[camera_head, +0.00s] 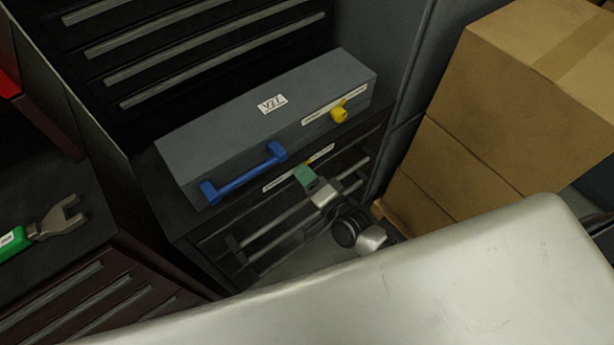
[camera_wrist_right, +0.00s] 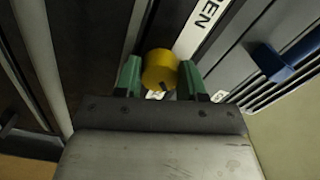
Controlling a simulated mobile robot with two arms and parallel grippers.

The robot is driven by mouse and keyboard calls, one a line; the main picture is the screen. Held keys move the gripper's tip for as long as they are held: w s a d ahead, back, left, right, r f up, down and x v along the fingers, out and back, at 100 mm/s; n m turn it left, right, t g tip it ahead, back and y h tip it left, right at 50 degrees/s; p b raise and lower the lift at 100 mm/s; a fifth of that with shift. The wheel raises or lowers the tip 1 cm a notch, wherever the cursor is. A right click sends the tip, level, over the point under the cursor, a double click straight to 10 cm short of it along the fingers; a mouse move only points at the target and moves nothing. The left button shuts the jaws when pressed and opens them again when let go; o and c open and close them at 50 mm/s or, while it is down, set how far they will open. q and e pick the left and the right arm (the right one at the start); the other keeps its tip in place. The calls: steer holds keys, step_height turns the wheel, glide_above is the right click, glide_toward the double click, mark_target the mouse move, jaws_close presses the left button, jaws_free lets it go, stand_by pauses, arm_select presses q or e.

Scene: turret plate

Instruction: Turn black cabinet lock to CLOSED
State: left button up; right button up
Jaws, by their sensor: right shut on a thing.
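The black cabinet (camera_head: 178,222) has rail-like drawer handles and a white label strip (camera_head: 283,181) near its top edge. Its yellow lock knob (camera_wrist_right: 160,70) sits beside a label strip (camera_wrist_right: 205,22) on which "EN" can be read. My right gripper (camera_head: 306,177) has green fingertips and reaches the top of the cabinet front, mostly covering this knob in the head view. In the right wrist view my right gripper (camera_wrist_right: 161,80) is shut on the yellow knob, one finger on each side. The knob's exact angle cannot be told. My left gripper is not in view.
A grey box with a blue handle (camera_head: 243,180) and its own yellow knob (camera_head: 338,114) sits on the black cabinet. Cardboard boxes (camera_head: 480,130) stand at the right.

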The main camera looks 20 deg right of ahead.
steer(key=o, duration=0.9)
steer(key=v, duration=1)
steer(key=shift+s+d+b, duration=0.15)
steer(key=shift+s+b, duration=0.25)
steer(key=shift+f, duration=0.1)
